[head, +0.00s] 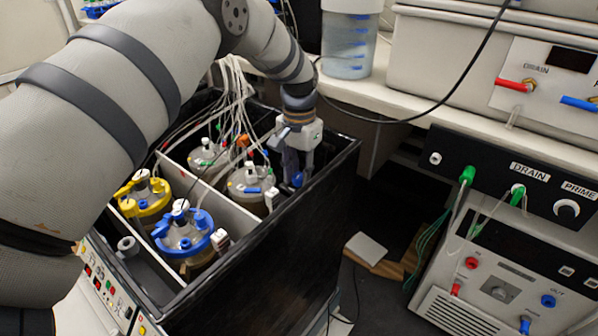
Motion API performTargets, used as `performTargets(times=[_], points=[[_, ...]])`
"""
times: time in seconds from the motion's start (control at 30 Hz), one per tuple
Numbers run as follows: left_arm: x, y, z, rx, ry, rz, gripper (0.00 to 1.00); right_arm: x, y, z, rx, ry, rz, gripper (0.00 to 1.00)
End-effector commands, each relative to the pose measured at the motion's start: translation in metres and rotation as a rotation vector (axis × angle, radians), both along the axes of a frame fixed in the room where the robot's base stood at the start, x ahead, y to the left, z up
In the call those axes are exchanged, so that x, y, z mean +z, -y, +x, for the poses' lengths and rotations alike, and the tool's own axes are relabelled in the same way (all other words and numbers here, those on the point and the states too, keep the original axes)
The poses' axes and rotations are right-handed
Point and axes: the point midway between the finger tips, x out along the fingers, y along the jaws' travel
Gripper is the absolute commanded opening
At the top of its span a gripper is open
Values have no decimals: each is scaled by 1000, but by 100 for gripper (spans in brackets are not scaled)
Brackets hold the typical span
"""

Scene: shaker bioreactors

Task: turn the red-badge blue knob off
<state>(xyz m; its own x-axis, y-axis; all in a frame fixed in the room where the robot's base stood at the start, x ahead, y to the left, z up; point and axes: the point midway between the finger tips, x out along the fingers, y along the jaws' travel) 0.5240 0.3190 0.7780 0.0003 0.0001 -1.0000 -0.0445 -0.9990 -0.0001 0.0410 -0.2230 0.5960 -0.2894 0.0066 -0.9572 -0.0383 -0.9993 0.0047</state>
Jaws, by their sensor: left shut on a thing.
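My left gripper (297,172) reaches down into the black-walled shaker box at its back right corner, beside the rear right bioreactor vessel (250,184). Its fingers are closed around a small blue knob (297,180) near the box's right wall, and they hide much of it. I cannot make out a red badge on this knob. The rear right vessel has a pale lid with blue fittings and tubes. My right gripper is not in view.
The shaker box (262,262) also holds a yellow-ringed vessel (146,198), a blue-ringed vessel (186,236) and a rear left vessel (208,156). Tubes rise close to my left arm. A pump panel (510,178) stands right, and a clear container (349,42) sits behind on the bench.

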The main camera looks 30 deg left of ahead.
Motion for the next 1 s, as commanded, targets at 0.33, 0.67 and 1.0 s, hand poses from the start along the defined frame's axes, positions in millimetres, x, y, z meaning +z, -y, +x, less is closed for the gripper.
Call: performTargets(times=[0.33, 0.67, 1.0], points=[[0, 0, 0, -198, 1, 0, 0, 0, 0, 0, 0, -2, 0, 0], [0, 0, 0, -270, 1, 0, 0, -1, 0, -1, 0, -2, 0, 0], [0, 0, 0, -276, 0, 0, 0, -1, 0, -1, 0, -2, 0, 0]])
